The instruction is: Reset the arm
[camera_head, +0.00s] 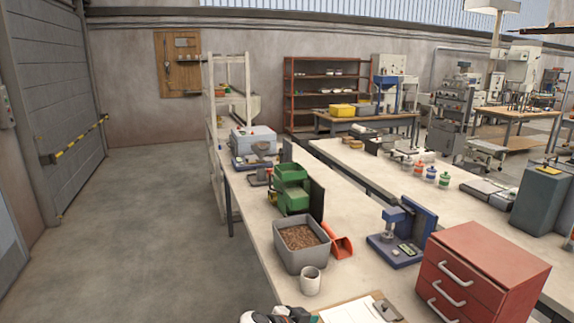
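Neither gripper shows clearly in the head view, and no open or shut fingers can be made out. A white and dark shape with a little green is cut off at the bottom edge, left of the clipboard. I cannot tell whether it is part of my arm. The long workbench (352,265) runs away from me. On it stand a grey bin (300,258) of brown pellets, a red-orange scoop (339,243) at the bin's right, a white cup (310,281) and a blue press-like device (393,240).
A red drawer cabinet (490,262) stands on the bench at right. A clipboard (362,308) with paper lies at the front. Green bins (291,190) stand farther back. A second bench (440,198) runs alongside at right. The floor (150,240) at left is clear.

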